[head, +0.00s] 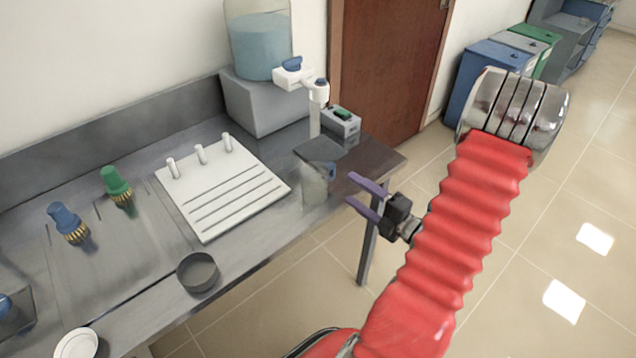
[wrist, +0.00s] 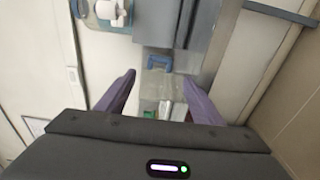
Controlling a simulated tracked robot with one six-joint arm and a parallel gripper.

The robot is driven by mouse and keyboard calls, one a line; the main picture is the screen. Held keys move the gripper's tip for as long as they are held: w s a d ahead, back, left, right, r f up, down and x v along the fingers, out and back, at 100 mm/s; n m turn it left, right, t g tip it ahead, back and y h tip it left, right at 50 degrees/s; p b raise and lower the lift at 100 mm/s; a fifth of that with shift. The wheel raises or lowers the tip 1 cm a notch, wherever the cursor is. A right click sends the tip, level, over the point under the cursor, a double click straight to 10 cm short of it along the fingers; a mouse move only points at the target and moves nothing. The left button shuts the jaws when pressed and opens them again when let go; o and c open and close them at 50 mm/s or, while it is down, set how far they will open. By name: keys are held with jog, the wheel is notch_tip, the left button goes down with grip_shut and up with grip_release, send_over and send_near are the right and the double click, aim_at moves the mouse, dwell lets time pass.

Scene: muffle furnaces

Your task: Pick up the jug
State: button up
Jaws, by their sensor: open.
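The jug (head: 314,188) is a small clear vessel with a blue handle, standing upright near the front right edge of the grey bench (head: 130,290). Its blue handle (head: 332,170) faces right, toward my gripper (head: 352,190). My gripper is open and empty, with its two purple fingers pointing left at the jug, a short gap away in the head view. In the wrist view the jug (wrist: 158,88) and its handle show between the fingers of my gripper (wrist: 158,77). I cannot tell how far ahead of the fingertips it is.
A white rack board (head: 225,215) with pegs lies left of the jug. A round dark dish (head: 198,273) sits on the front edge. Floor at right is clear.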

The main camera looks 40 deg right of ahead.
aim_at(330, 174)
jog(key=shift+w+a, duration=0.15)
jog(key=shift+w, duration=1.1)
jog(key=shift+w+a, duration=0.1)
jog(key=shift+w, duration=1.1)
jog(key=shift+w+a, duration=0.2)
jog(key=shift+w, duration=2.4)
jog(key=shift+c, duration=0.2)
